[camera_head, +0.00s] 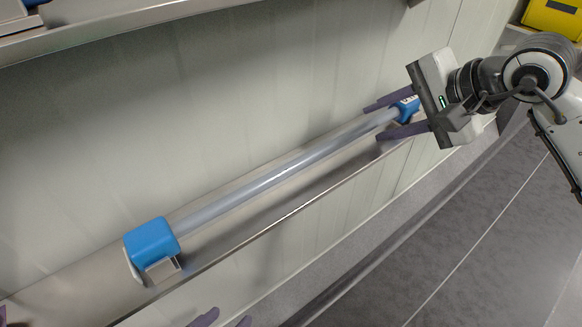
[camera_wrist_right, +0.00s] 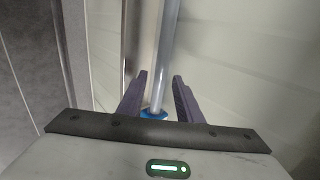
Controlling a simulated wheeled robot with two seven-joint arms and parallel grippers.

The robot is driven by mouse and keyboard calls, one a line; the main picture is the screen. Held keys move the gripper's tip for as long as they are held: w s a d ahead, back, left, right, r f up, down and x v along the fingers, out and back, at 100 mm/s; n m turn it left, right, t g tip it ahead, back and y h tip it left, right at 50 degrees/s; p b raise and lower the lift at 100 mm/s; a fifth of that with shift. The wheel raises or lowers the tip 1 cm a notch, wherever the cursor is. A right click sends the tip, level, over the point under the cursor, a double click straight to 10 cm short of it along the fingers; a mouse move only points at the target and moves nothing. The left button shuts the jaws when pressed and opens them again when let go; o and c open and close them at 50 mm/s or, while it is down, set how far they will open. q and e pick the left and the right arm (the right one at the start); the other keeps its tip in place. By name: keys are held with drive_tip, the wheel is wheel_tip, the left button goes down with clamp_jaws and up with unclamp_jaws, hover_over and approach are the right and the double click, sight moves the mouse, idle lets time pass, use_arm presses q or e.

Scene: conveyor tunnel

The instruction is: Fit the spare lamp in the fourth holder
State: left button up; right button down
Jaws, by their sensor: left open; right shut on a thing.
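The lamp is a long clear tube (camera_head: 290,168) lying diagonally along a narrow metal ledge. A blue block with a small metal bracket (camera_head: 152,242) is at its left end, and a smaller blue end piece (camera_head: 406,108) is at its right end. My right gripper (camera_head: 375,121) is shut on the lamp at the right end, its purple fingers on either side. The right wrist view shows the tube (camera_wrist_right: 166,50) running away between the fingers, with the blue end piece (camera_wrist_right: 154,114) near the palm. My left gripper (camera_head: 224,319) shows only its open purple fingertips at the bottom edge.
A pale panelled wall (camera_head: 240,80) rises behind the metal ledge (camera_head: 75,290). A metal shelf edge (camera_head: 110,24) crosses the upper left. A yellow case (camera_head: 552,17) stands at the top right. Open grey floor (camera_head: 480,225) lies at the lower right.

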drive_tip(key=shift+r+p, duration=0.5)
drive_tip(key=shift+r, duration=0.65)
drive_tip(key=shift+r+p, duration=1.05)
drive_tip(key=shift+r, duration=0.5)
drive_tip(key=shift+f, duration=0.1)
